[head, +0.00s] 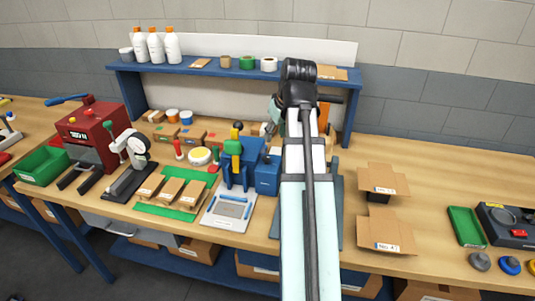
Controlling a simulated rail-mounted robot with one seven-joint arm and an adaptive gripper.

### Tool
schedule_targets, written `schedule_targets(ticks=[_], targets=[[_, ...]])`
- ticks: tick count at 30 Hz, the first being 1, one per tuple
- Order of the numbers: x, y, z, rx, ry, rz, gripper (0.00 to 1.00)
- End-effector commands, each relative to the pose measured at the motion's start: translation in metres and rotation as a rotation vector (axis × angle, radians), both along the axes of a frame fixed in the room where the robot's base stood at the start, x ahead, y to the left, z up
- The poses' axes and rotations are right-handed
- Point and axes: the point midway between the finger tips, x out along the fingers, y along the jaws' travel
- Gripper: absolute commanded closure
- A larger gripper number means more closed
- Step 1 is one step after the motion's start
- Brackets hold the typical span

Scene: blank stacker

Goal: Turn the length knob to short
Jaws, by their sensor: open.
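I cannot pick out the length knob or read any "short" marking in the head view. A blue machine (236,165) with a green and yellow top stands on the bench left of my arm. A blue box (267,176) is right beside it, close to my arm. My arm rises through the middle of the picture and bends at a black joint above the bench.
A red machine (88,135) and a black-and-white lever tool (132,160) stand at left. Small boxes lie on a green mat (150,208). Open cartons (385,233) and a green tray (466,226) are at right. A blue shelf (215,73) spans the back. Bare bench (440,180) shows at right.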

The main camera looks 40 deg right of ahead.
Motion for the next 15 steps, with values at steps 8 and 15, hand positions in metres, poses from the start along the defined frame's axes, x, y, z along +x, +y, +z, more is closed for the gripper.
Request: schedule_targets(ticks=[8,15], targets=[[0.016,-0.001,-0.041,0.002,0.003,0.001,0.59],[0.03,-0.004,-0.074,0.002,0.002,-0.001,0.59]])
